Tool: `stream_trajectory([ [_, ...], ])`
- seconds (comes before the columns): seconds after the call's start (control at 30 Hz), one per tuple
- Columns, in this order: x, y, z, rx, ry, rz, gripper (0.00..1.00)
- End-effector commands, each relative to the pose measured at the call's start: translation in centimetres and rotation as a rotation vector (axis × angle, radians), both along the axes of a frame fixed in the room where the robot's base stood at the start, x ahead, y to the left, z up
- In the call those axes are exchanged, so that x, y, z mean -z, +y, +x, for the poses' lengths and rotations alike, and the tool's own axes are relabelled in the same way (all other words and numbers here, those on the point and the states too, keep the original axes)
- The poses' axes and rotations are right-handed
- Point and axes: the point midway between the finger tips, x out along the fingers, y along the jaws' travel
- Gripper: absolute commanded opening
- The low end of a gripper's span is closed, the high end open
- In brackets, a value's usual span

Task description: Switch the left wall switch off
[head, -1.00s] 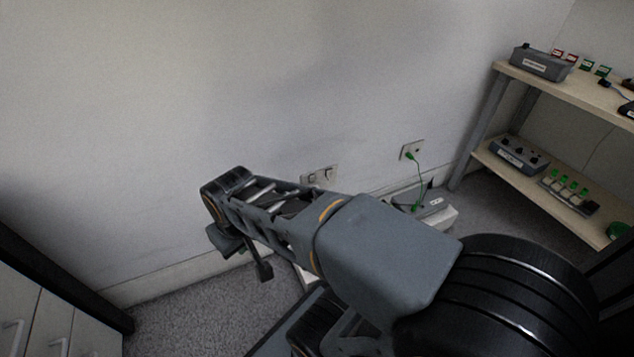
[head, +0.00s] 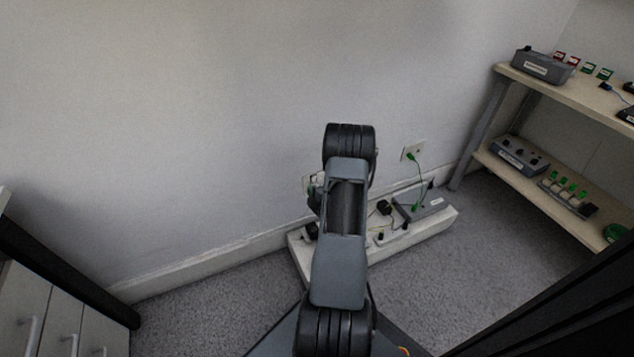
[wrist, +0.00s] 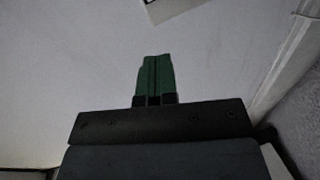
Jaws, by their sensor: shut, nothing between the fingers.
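The wall switch plate (head: 308,184) is on the far wall in the head view, just left of my arm. My arm hides most of it, so I cannot see the left switch or its position. In the wrist view, the lower edge of a pale plate (wrist: 170,9) shows at the top, cut off by the frame; its switches are out of view. My gripper (wrist: 154,60) has green fingers that are shut together and empty. They point toward the wall, below the plate in the picture and apart from it. In the head view my arm hides the gripper.
A shelf unit (head: 548,187) is at right, drawers (head: 50,320) at lower left.

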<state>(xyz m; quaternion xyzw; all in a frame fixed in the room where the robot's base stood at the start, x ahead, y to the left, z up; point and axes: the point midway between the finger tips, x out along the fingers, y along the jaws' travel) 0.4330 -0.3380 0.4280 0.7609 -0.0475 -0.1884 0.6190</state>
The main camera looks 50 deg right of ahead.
Motion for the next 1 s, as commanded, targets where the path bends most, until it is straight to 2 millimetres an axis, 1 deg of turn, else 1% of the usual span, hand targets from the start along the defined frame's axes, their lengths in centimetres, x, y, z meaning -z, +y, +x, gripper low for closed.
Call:
stream_trajectory([
  [0.03, 1.4, -0.6, -1.7, 0.003, -0.039, -0.039, 0.00],
  [0.1, 2.5, -0.9, -3.6, 0.004, -0.100, -0.103, 0.00],
  [0.2, 3.6, -1.1, -5.8, 0.019, -0.173, -0.177, 0.00],
  [0.3, 4.2, -1.0, -7.5, 0.036, -0.224, -0.230, 0.00],
  [0.4, 4.6, -0.9, -8.5, 0.048, -0.255, -0.263, 0.00],
  [0.53, 4.7, -0.8, -9.1, 0.057, -0.271, -0.279, 0.00],
  [0.8, 4.7, -0.8, -9.1, 0.056, -0.272, -0.280, 0.00],
  [0.93, 4.7, -0.9, -8.7, 0.055, -0.272, -0.281, 0.00],
  [1.0, 4.7, -1.1, -8.1, 0.053, -0.273, -0.282, 0.00],
])
